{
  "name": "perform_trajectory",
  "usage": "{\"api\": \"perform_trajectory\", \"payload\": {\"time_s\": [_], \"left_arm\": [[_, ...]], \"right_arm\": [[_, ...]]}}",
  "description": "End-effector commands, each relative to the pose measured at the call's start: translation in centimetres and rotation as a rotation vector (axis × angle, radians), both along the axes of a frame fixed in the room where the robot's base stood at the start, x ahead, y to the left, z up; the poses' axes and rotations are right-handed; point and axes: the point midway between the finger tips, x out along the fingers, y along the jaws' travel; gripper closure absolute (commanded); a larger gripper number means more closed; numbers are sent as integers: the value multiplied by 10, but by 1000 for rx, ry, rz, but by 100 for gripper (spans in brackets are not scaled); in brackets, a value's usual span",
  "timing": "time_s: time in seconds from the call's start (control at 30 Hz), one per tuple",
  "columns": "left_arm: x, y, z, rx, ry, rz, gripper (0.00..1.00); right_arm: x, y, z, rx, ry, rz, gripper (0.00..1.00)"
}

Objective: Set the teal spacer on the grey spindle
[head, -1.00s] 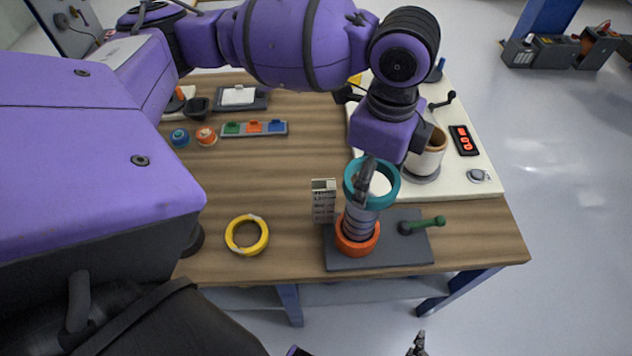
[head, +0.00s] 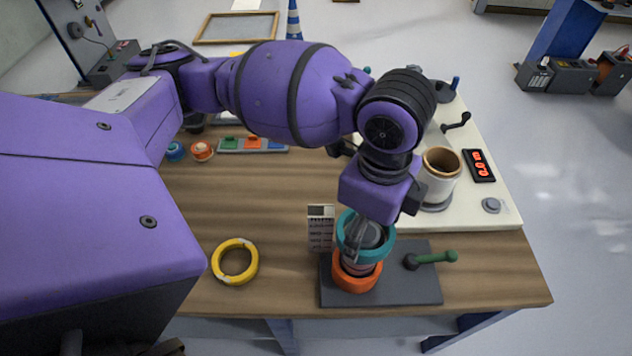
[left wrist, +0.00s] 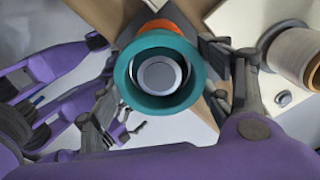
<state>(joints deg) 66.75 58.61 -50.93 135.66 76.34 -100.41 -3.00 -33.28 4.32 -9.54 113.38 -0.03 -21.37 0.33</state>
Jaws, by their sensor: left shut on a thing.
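The teal spacer (head: 385,248) is a thick ring, and my left gripper (head: 362,230) is shut on its wall. It also shows large in the left wrist view (left wrist: 125,80). The round grey top of the spindle (left wrist: 160,74) shows inside the ring, a little off its centre. The spacer appears to be around the upper spindle, above the orange ring (head: 357,283) at its foot, with a gap between them. The gripper hides part of the spindle in the head view. In the left wrist view, dark jaw parts of my right gripper (left wrist: 127,130) seem to show small at the left.
The spindle stands on a dark plate (head: 410,285) with a green-handled lever (head: 436,257). A small printed card block (head: 320,230) stands close left. A yellow ring (head: 235,277) lies further left. A tan-rimmed cylinder (head: 440,175) stands behind right. The table between yellow ring and plate is clear.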

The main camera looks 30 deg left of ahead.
Motion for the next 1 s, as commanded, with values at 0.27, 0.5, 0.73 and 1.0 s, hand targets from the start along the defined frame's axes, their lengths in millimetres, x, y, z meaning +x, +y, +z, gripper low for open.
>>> {"api": "perform_trajectory", "payload": {"time_s": [0.27,0.5,0.73,1.0], "left_arm": [[0,0,-19,1,0,0,56],[-1,0,-37,0,3,0,56],[0,0,-52,0,2,1,56],[0,-1,-71,-1,1,0,56]], "right_arm": [[-1,-4,-2,-4,0,-4,7],[-5,-4,-6,-6,9,1,7],[-8,-4,-9,-9,15,4,7],[-9,-5,-11,-11,16,4,7]]}}
